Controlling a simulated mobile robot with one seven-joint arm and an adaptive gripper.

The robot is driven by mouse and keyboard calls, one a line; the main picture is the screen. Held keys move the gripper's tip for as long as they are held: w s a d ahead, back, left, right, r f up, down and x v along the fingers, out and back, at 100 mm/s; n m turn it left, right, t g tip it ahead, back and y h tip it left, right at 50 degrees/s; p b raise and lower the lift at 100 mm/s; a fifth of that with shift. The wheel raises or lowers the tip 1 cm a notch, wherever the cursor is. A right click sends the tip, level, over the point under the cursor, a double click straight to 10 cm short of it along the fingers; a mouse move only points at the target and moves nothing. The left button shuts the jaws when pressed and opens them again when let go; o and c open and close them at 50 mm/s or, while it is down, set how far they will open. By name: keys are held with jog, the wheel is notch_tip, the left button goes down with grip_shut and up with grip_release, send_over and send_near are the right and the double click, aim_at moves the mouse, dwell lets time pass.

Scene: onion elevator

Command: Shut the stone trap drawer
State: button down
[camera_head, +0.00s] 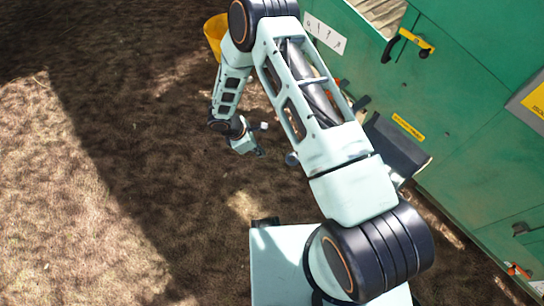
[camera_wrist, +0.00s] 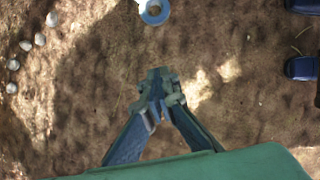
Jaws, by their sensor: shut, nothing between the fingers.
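My gripper (camera_head: 250,143) hangs over the bare ground, to the left of the green machine. In the wrist view its fingertips (camera_wrist: 160,96) meet, with nothing held between them. A dark grey box-like part (camera_head: 397,148) juts out from the machine's lower side, below a yellow label, and looks like the stone trap drawer standing out. My arm hides its left portion, so I cannot tell how far out it is. My gripper is apart from it, to its left. The part cannot be made out in the wrist view.
The green machine (camera_head: 462,140) fills the right side, with a black-and-yellow handle (camera_head: 410,43) high on it. A yellow bucket (camera_head: 214,32) stands at the top. Several pale round objects (camera_wrist: 26,46) lie on the ground. The ground at left is clear.

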jog(key=w+d+f+b, duration=0.1)
jog(key=d+f+b, duration=0.2)
jog(key=d+f, duration=0.4)
jog(key=shift+w+d+f, duration=0.3)
jog(key=shift+w+f, duration=0.1)
jog(key=shift+f, duration=0.6)
